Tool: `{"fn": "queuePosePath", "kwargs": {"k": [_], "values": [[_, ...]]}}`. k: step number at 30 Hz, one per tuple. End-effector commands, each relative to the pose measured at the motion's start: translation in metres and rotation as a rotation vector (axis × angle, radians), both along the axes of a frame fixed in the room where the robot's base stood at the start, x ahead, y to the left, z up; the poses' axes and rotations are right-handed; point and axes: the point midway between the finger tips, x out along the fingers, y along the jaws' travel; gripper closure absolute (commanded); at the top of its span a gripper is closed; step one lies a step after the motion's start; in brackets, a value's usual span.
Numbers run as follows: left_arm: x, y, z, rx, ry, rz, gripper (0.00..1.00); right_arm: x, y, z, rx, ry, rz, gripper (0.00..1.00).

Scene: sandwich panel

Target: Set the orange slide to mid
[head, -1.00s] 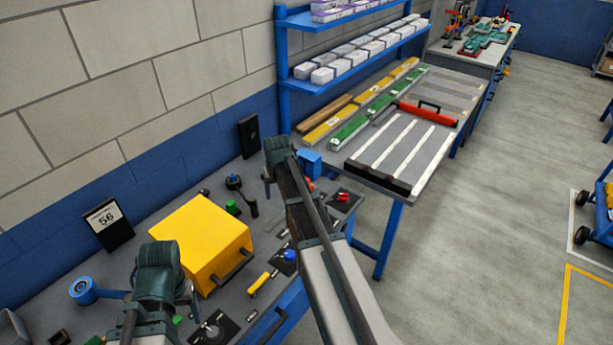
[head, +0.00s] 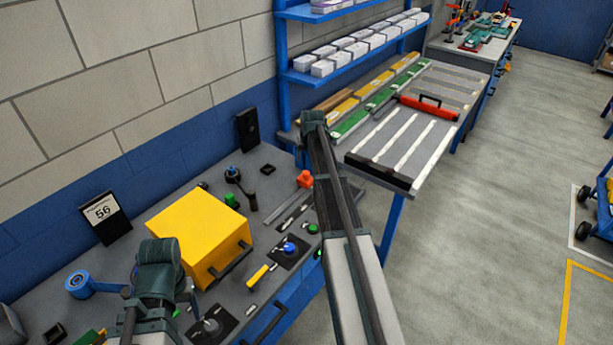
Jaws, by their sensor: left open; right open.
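The orange slide (head: 305,179) is a small orange block on the workbench panel, just left of my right arm. A narrow grey track (head: 287,206) runs from near it toward the lower left, and the block appears at the track's far upper end. Position marks are too small to read. My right arm comes up from the bottom and passes just right of the slide; its fingers do not show. My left arm stands at the lower left, in front of the yellow box; its fingers are hidden too. Neither arm visibly touches the slide.
A yellow box (head: 190,232) with a dark handle stands left of the controls. A blue knob (head: 290,248), green button (head: 313,228) and yellow-handled lever (head: 259,275) lie near the slide.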

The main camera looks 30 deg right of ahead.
Motion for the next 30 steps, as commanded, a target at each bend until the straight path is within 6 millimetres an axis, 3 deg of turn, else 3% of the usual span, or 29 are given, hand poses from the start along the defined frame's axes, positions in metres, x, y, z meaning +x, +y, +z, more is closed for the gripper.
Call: {"fn": "queuePosePath", "kwargs": {"k": [1, 18, 30], "values": [[0.0, 0.0, -0.014, 0.0, 0.0, 0.0, 0.3, 0.004, -0.002, -0.014, 0.0, 0.0, 0.0, 0.33], [0.0, 0.0, -0.091, 0.0, 0.0, 0.001, 0.3, 0.034, -0.014, -0.091, 0.0, 0.0, 0.0, 0.33], [0.0, 0.0, -0.098, 0.0, 0.0, 0.001, 0.3, 0.038, -0.015, -0.098, 0.0, 0.0, 0.0, 0.33]]}}
